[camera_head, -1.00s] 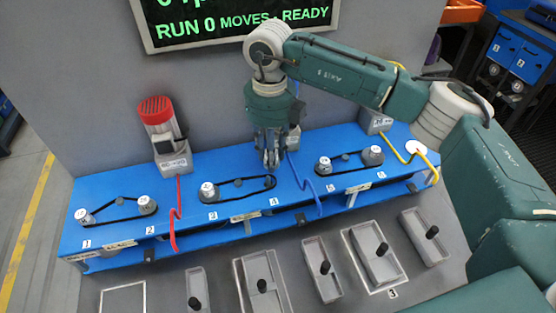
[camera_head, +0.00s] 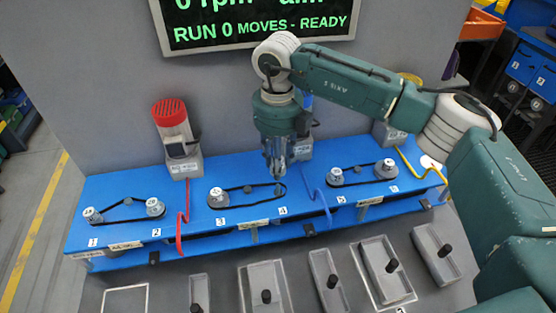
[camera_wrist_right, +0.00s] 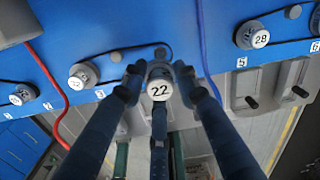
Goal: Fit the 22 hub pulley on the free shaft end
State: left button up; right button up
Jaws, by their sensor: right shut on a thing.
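My right gripper (camera_head: 276,174) is above the belt's right end by label 4, pointing down. In the wrist view its fingers (camera_wrist_right: 160,85) are closed around the 22 hub pulley (camera_wrist_right: 159,90), a light disc marked 22. In the head view the fingers largely hide this pulley. A black belt (camera_head: 246,188) runs from the pulley at label 3 (camera_head: 217,196) past a small idler to label 4. My left gripper is not in view.
The blue bench (camera_head: 110,233) carries belt pairs at labels 1-2 and 5-6. A red-capped motor (camera_head: 172,125) stands behind, with a red cable (camera_head: 183,220) nearby. A blue cable (camera_head: 317,197) runs right of the hand. Grey trays (camera_head: 327,280) with black knobs lie in front.

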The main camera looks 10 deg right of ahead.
notch_tip(320, 180, down, 3)
jog(key=shift+b, duration=0.9)
jog(key=shift+f, duration=0.35)
jog(key=shift+b, duration=0.8)
dwell(0.4)
jog(key=shift+f+b, duration=1.75)
jog(key=shift+f, duration=0.6)
jog(key=o, duration=1.3)
jog(key=shift+r, duration=0.1)
jog(key=shift+c, duration=0.2)
